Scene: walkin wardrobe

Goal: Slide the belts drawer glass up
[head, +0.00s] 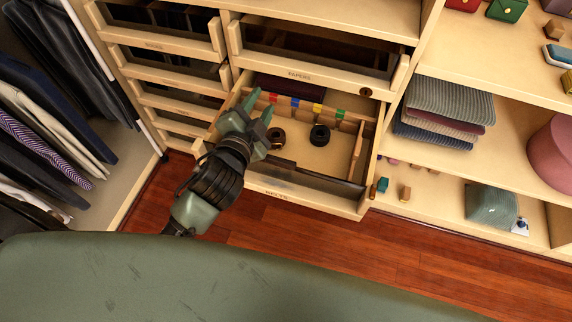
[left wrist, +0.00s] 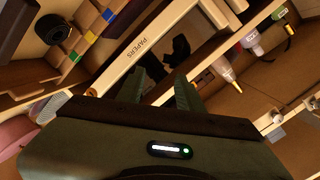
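The belts drawer (head: 283,196) is pulled out below the papers drawer, with its label on the front. A dark glass strip (head: 318,184) runs along the inside of its front; its left part is partly hidden by my arm. Inside are two dark rolled belts, one at the middle (head: 320,135) and one beside my gripper (head: 276,137). My left gripper (head: 262,108) is over the drawer's left part, pointing toward the back. In the left wrist view its fingers (left wrist: 158,92) stand apart with nothing visible between them. The right gripper is out of view.
The papers drawer (head: 297,75) sits just above and behind my gripper. A stack of smaller drawers (head: 165,76) is at left. Folded clothes (head: 445,112) lie on the right shelf. Hanging clothes (head: 45,125) are at far left. The wooden floor (head: 300,243) before the drawer is clear.

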